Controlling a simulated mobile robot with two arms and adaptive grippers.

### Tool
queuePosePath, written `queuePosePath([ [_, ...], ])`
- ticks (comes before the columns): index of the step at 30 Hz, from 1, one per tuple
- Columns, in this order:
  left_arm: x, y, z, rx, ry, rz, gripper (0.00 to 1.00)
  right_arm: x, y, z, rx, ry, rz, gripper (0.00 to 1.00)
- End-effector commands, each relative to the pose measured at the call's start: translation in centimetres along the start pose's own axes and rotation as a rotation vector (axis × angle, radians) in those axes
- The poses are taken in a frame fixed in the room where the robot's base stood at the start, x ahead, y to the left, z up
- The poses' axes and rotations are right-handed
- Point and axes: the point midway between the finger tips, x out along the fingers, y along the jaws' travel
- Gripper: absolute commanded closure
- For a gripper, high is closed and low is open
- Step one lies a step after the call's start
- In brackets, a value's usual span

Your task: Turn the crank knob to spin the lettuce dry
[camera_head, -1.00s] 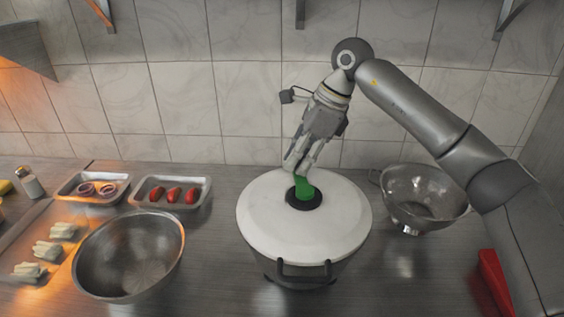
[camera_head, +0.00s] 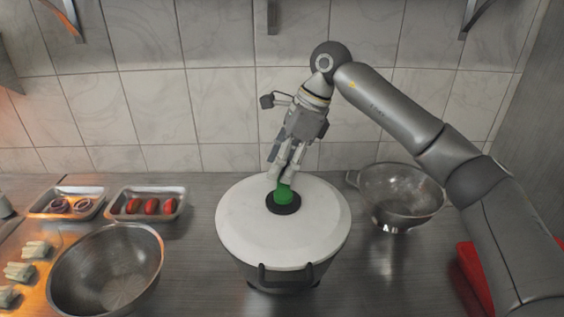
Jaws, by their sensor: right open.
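The lettuce spinner (camera_head: 315,218) stands on the counter in the middle of the head view, with a round white lid and a dark front handle. A green crank knob (camera_head: 285,196) sits on a black disc on the lid. My right gripper (camera_head: 281,177) is open and points down right at the knob, its fingertips at the knob's top; I cannot tell whether they touch it. The lettuce is hidden under the lid. My left gripper is not in view.
A metal bowl (camera_head: 68,272) stands to the left, with trays of tomatoes (camera_head: 183,207) and onion rings (camera_head: 38,214) behind it. A colander (camera_head: 425,206) stands to the right. A red object (camera_head: 467,262) lies at the far right. A tiled wall closes the back.

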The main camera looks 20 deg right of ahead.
Motion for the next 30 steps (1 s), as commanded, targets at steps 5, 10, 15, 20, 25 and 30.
queuePosePath([
  [5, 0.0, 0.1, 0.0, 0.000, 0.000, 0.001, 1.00, -2.2, -0.1, 0.1, 0.000, -0.002, -0.004, 0.54],
  [10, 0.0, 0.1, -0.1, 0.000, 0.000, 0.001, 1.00, -5.9, -0.1, 0.0, 0.001, -0.003, -0.005, 0.54],
  [15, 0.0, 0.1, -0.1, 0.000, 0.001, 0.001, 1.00, -9.2, -0.1, 0.0, 0.001, -0.002, -0.003, 0.54],
  [20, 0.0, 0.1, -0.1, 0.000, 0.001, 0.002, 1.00, -11.2, -0.1, 0.0, 0.000, -0.001, -0.002, 0.54],
  [25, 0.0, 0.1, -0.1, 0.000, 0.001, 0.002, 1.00, -11.9, 0.0, 0.0, 0.000, -0.001, 0.000, 0.54],
  [30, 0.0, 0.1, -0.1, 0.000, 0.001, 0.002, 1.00, -11.9, 0.0, 0.0, 0.000, -0.001, 0.000, 0.54],
])
